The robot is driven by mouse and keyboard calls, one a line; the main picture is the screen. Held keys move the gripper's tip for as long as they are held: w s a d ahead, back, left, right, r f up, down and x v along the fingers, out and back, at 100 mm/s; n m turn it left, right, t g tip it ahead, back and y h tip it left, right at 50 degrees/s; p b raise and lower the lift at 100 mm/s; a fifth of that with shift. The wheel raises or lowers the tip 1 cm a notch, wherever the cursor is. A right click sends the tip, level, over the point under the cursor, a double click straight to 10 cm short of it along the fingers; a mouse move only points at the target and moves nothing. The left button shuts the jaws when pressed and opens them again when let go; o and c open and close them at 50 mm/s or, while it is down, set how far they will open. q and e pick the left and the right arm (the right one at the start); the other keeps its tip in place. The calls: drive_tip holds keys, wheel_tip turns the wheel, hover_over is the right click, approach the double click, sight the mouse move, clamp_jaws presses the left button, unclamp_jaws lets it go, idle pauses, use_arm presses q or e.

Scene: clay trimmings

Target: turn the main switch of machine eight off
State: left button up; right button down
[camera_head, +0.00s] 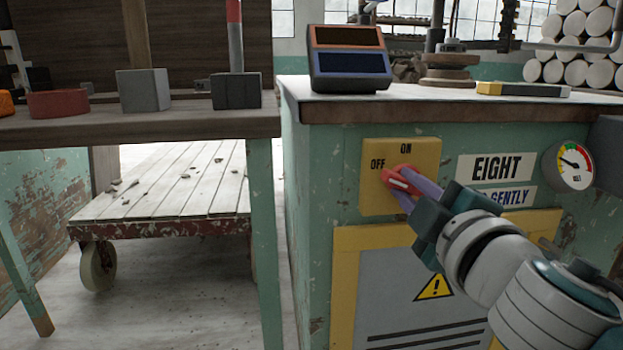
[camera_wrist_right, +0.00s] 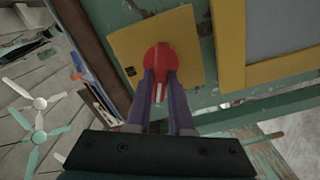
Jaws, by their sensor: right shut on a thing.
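The main switch is a red knob (camera_head: 399,178) with a white line, on a yellow plate (camera_head: 376,199) marked ON at the top and OFF at the left. The plate is on the green machine's front, beside a sign reading EIGHT (camera_head: 497,167). My right gripper (camera_head: 408,184) is shut on the knob, with purple fingers on either side of its grip. In the right wrist view the red knob (camera_wrist_right: 162,60) sits between the fingertips (camera_wrist_right: 161,82). The fingers hide part of it, and I cannot tell exactly which mark it points to. My left gripper is not in view.
A gauge (camera_head: 568,165) is right of the sign. A yellow-framed panel with a warning triangle (camera_head: 434,289) lies below the switch. A two-window display box (camera_head: 348,60) stands on the machine top. A table with blocks (camera_head: 143,90) and a wooden cart (camera_head: 165,190) are left.

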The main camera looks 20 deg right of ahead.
drive_tip(key=n, duration=0.4)
drive_tip(key=shift+f+n, duration=0.2)
drive_tip(key=shift+n, duration=0.1)
idle(0.5)
drive_tip(key=c, duration=0.8)
unclamp_jaws()
drive_tip(key=v, duration=1)
drive_tip(key=shift+b, duration=0.3)
